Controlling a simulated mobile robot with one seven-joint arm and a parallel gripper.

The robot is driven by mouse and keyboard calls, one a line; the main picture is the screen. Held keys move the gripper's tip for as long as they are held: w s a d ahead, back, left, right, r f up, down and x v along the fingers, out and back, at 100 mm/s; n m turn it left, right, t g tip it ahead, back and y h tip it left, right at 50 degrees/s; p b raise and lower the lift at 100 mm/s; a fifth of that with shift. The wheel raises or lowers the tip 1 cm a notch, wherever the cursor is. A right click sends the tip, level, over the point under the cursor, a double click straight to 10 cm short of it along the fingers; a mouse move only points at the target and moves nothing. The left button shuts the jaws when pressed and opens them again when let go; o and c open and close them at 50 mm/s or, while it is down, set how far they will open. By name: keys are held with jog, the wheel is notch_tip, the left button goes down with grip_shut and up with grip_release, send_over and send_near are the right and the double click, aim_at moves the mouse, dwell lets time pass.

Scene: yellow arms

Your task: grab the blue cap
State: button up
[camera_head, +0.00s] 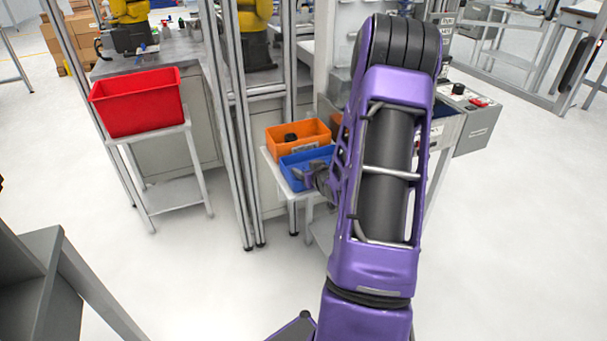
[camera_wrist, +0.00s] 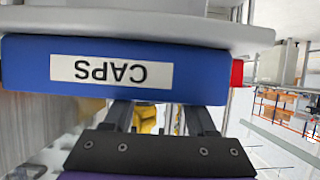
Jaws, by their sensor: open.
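I cannot make out a blue cap in either view. A blue bin (camera_head: 288,176) stands on a small light table, in front of an orange bin. In the wrist view, the blue bin (camera_wrist: 212,75) fills the upper middle and its white label reads CAPS upside down. My gripper (camera_head: 304,176) is at the near side of the blue bin, partly hidden by my purple arm. In the wrist view my gripper (camera_wrist: 160,116) is open, its two fingers apart with nothing seen between them. The fingertips are hidden behind or under the bin's edge; I cannot tell whether they touch it.
The orange bin (camera_head: 298,132) holds a dark object (camera_head: 291,138). A red bin (camera_head: 138,101) sits on a separate stand (camera_head: 158,133) at the left. Metal frame posts (camera_head: 236,150) rise between the stands. A grey shelf (camera_head: 40,275) is at lower left. The floor between is clear.

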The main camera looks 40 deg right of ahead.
grip_shut()
dwell(0.4)
